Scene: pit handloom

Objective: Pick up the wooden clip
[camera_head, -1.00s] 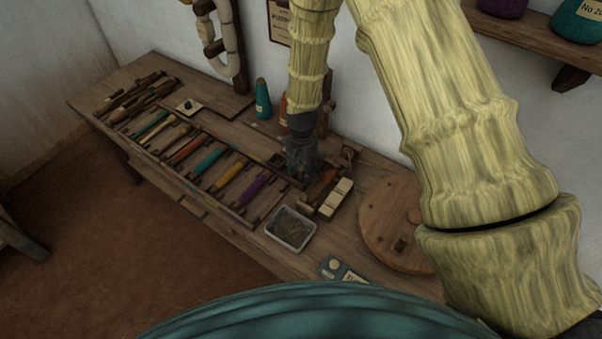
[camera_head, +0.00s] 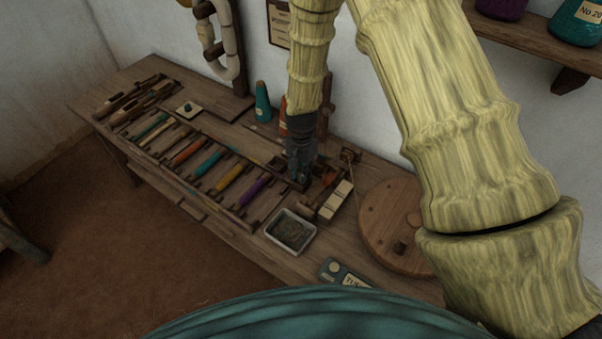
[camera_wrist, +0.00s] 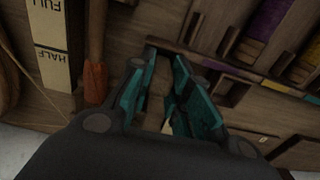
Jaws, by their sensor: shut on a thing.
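My gripper (camera_head: 300,172) is low over the right part of the wooden bench, at the right end of the row of coloured bobbins. In the wrist view, my gripper (camera_wrist: 160,85) has its teal-padded fingers closed in, with a narrow gap between them. A small brown wooden piece, the wooden clip (camera_wrist: 157,108), shows dimly in this gap, mostly hidden by the fingers. In the head view, the clip is hidden behind my gripper. I cannot tell whether it is clear of the bench.
A rack of coloured bobbins (camera_head: 207,163) lies left of my gripper. A pale FULL/HALF block (camera_head: 336,200), a grey tray (camera_head: 290,231) and a round wooden disc (camera_head: 390,215) are close by. A teal cone (camera_head: 262,102) stands behind, near the wall.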

